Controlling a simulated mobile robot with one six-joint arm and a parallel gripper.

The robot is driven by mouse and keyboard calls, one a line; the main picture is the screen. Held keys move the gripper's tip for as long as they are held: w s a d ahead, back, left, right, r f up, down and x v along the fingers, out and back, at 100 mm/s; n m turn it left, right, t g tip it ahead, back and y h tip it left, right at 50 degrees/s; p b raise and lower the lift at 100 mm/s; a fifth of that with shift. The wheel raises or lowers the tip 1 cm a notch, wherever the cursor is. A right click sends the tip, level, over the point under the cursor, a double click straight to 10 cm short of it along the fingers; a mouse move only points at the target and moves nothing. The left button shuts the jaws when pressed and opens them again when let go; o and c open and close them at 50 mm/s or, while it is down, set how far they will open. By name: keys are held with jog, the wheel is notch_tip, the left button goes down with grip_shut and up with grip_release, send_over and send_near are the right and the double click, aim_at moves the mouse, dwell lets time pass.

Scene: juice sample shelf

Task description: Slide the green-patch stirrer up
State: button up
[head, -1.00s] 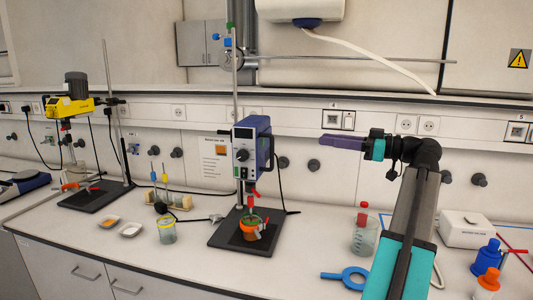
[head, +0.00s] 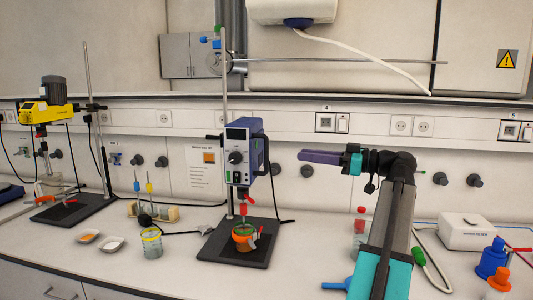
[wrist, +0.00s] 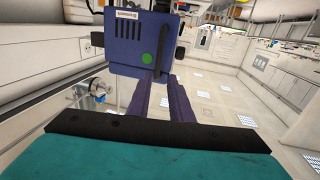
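The blue overhead stirrer (head: 243,152) is clamped on an upright rod (head: 224,90) above a dark base plate (head: 213,247). Its shaft reaches down to an orange-banded beaker (head: 243,238) on the plate. In the wrist view the stirrer housing (wrist: 125,45) lies just beyond my fingertips, with a round green patch (wrist: 147,58) on the face towards me. My gripper (head: 305,155) is to the right of the stirrer, at about housing height and apart from it. In the wrist view its two purple fingers (wrist: 160,78) are apart with nothing between them.
A yellow stirrer (head: 45,113) stands on its own stand at left. A glass beaker (head: 152,243), white dishes (head: 111,243) and a rack (head: 165,212) sit on the bench left of the blue stirrer's plate. A red-capped vessel (head: 360,225) is close beside my arm.

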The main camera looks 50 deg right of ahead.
aim_at(267, 151)
jog(key=shift+p+x, duration=1.35)
jog(key=shift+x, duration=5.4)
